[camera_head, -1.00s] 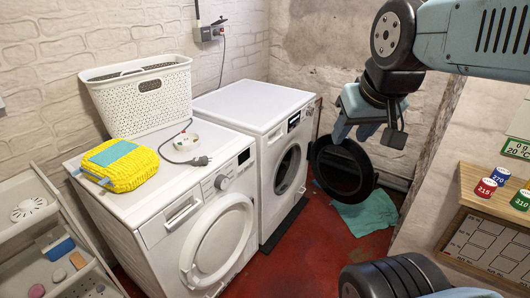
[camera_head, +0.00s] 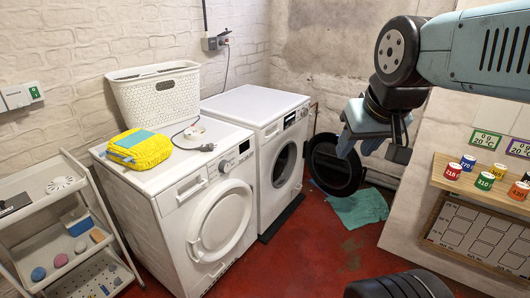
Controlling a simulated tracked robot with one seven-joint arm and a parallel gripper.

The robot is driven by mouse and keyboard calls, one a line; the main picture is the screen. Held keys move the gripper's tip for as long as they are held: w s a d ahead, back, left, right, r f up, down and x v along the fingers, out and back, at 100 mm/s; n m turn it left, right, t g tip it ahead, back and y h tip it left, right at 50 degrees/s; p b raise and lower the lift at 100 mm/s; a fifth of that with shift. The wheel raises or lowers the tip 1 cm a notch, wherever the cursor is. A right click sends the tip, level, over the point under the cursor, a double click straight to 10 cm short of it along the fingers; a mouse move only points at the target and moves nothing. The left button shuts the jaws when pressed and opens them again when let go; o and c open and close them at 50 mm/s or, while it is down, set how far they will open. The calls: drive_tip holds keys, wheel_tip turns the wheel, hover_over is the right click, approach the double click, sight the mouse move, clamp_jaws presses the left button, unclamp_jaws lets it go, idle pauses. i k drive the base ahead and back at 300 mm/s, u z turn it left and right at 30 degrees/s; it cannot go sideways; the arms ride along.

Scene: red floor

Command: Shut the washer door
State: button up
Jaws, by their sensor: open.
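Two white front-loading machines stand side by side against the left wall. The farther washer (camera_head: 263,130) has its round black door (camera_head: 337,165) swung wide open to the right, leaving its dark drum opening exposed. The nearer machine (camera_head: 180,215) has its round white door (camera_head: 221,220) apparently closed. My gripper (camera_head: 358,150) is open and empty, pointing down. It overlaps the upper right part of the black door in the picture; whether it touches the door cannot be told.
A white basket (camera_head: 155,95), a yellow cloth bundle (camera_head: 139,150) and a cable with plug lie on the machine tops. A white shelf cart (camera_head: 75,235) is at left. A teal cloth (camera_head: 358,206) lies on the red floor. A wooden wall shelf (camera_head: 480,185) holds cups at right.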

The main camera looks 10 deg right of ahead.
sight(329, 171)
drive_tip(key=u, duration=0.2)
drive_tip(key=i, duration=0.85)
drive_tip(key=z, duration=1)
drive_tip(key=k, duration=1.2)
drive_tip(key=z, duration=0.95)
drive_tip(key=i, duration=1.1)
drive_tip(key=u, duration=0.8)
drive_tip(key=i, duration=1.05)
drive_tip(key=u, duration=0.7)
